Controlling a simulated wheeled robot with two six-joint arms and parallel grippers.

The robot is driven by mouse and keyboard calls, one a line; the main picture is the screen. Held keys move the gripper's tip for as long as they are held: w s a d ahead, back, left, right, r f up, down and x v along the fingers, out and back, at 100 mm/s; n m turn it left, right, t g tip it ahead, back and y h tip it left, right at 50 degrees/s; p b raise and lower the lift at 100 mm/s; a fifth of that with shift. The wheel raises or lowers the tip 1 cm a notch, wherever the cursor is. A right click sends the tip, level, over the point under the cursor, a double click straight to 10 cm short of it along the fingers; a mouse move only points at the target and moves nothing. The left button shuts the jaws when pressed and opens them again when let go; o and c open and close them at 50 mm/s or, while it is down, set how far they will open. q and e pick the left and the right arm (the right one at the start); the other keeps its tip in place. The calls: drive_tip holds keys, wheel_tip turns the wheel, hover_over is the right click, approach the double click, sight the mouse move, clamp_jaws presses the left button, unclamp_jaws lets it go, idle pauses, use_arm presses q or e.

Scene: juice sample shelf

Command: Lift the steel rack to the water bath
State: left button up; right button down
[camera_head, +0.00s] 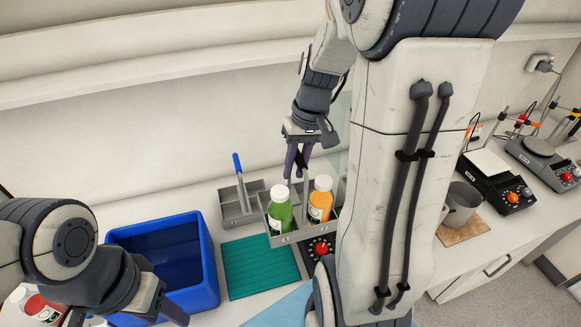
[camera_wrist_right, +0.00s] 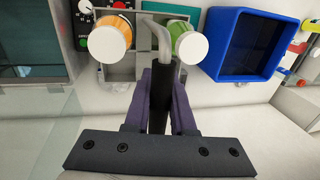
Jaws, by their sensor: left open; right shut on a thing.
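The steel rack (camera_head: 284,239) holds a green juice bottle (camera_head: 280,212) and an orange juice bottle (camera_head: 319,203), both upright. My right gripper (camera_head: 297,172) is above the rack. In the right wrist view, my right gripper (camera_wrist_right: 160,85) is shut on the black grip of the rack's bent handle (camera_wrist_right: 163,42), between the white caps. The rack appears raised, overlapping a black device with a red knob. My left gripper (camera_head: 168,308) is open at lower left, by the blue bin and apart from the rack. I cannot clearly identify the water bath; my right arm hides part of the bench.
A blue open bin (camera_head: 209,268) stands left of a teal mat (camera_head: 258,264). A grey divided holder (camera_head: 235,212) with a blue pen is against the wall. A red-labelled bottle (camera_head: 36,306) is at lower left. Black devices (camera_head: 497,180) and a grey beaker (camera_head: 461,208) are at right.

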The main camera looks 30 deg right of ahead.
drive_tip(key=s+d, duration=0.2)
drive_tip(key=d, duration=0.7)
drive_tip(key=shift+s+d+p, duration=0.25)
drive_tip(key=shift+d+p, duration=0.05)
drive_tip(key=shift+p, duration=0.1)
idle(0.4)
drive_tip(key=s+d+p, duration=0.2)
drive_tip(key=s+d, duration=0.1)
drive_tip(key=d, duration=0.7)
drive_tip(key=shift+d, duration=0.25)
idle(0.4)
